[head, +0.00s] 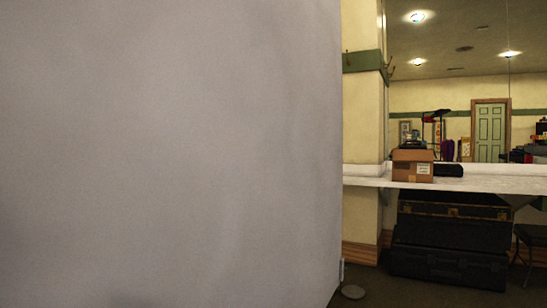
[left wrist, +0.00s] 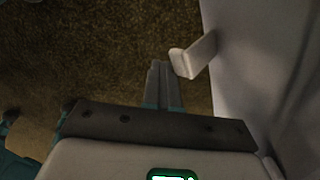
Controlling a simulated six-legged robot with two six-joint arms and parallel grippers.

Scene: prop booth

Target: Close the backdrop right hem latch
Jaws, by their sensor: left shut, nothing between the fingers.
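The backdrop (head: 170,150) is a large pale grey sheet that fills the left and middle of the head view. Its pale side also shows at the right of the left wrist view (left wrist: 265,70). A small white latch tab (left wrist: 193,56) sticks out from the backdrop there, angled away from its surface. A small pale piece at the backdrop's lower right edge (head: 342,270) in the head view may be the same latch. My left gripper (left wrist: 158,67) is shut and empty, its fingertips just left of the tab. I cannot tell whether they touch it. My right gripper is not in view.
Brown carpet (left wrist: 90,50) lies below my left gripper. A round grey disc (head: 352,291) is on the floor beside the backdrop edge. A white counter (head: 470,184) carries a cardboard box (head: 412,165). Black cases (head: 445,262) stand beneath it.

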